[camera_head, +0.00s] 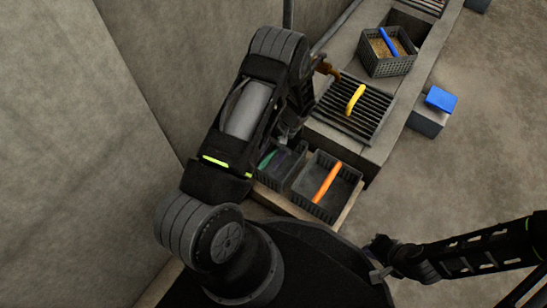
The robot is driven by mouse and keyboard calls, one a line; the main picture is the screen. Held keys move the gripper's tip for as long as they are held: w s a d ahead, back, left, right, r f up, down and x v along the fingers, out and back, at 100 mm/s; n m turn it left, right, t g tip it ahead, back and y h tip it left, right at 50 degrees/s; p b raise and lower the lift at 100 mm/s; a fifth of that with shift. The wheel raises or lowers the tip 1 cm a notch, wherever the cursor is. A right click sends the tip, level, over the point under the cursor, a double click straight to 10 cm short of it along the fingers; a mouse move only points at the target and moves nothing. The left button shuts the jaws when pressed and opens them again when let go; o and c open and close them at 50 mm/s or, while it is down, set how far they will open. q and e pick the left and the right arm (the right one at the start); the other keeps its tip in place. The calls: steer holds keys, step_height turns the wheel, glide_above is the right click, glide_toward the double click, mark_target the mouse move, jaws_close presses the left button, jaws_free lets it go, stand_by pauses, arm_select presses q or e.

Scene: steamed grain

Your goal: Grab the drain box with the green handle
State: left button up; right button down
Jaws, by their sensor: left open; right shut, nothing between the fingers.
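The drain box with the green handle (268,159) sits at the left of the low ledge in the head view. It is dark and mesh-walled, and my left arm hides much of it. My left gripper (287,133) is open and points down just above and behind this box. Its fingertips are dark and hard to make out, and I cannot tell whether they touch anything. My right gripper (379,262) is shut and empty at the lower right, well away from the box.
A drain box with an orange handle (344,187) stands right beside it. Behind are a slatted grate with a yellow handle (355,98) and a mesh basket with a blue handle (387,67). A grey block with a blue top (428,121) stands on open floor at right. A wall rises at left.

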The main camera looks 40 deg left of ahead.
arm_select(q)
steer(key=shift+f, duration=0.15)
steer(key=shift+c, duration=0.5)
jaws_close()
stand_by(1.1)
